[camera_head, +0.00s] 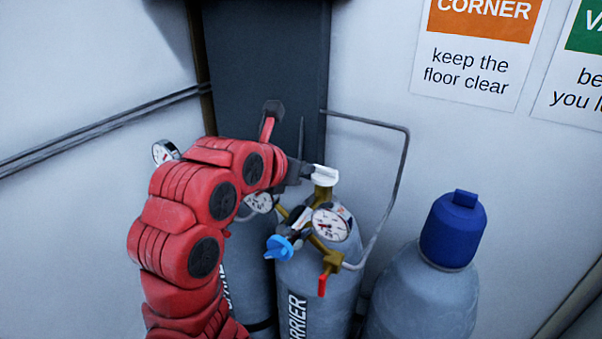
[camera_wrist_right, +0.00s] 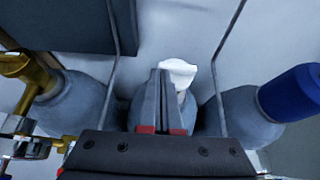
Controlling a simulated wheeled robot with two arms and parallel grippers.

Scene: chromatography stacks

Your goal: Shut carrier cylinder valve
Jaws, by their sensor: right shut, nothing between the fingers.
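The carrier cylinder (camera_head: 322,285) is grey, with "RRIER" readable on its side. Its white valve handle (camera_head: 325,175) sits on top of a brass stem; the handle also shows in the right wrist view (camera_wrist_right: 178,72). My right gripper (camera_head: 308,170) is shut and empty. Its fingertips are right beside the white handle, at its left in the head view. In the wrist view the shut fingers (camera_wrist_right: 160,78) partly cover the handle; I cannot tell whether they touch it. My left gripper is not in view.
A gauge (camera_head: 331,225), a blue knob (camera_head: 279,248) and a red lever (camera_head: 323,285) sit below the handle. A blue-capped cylinder (camera_head: 420,300) stands at right. Another cylinder (camera_head: 248,275) is partly behind my arm. A bent grey pipe (camera_head: 407,150) runs along the wall.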

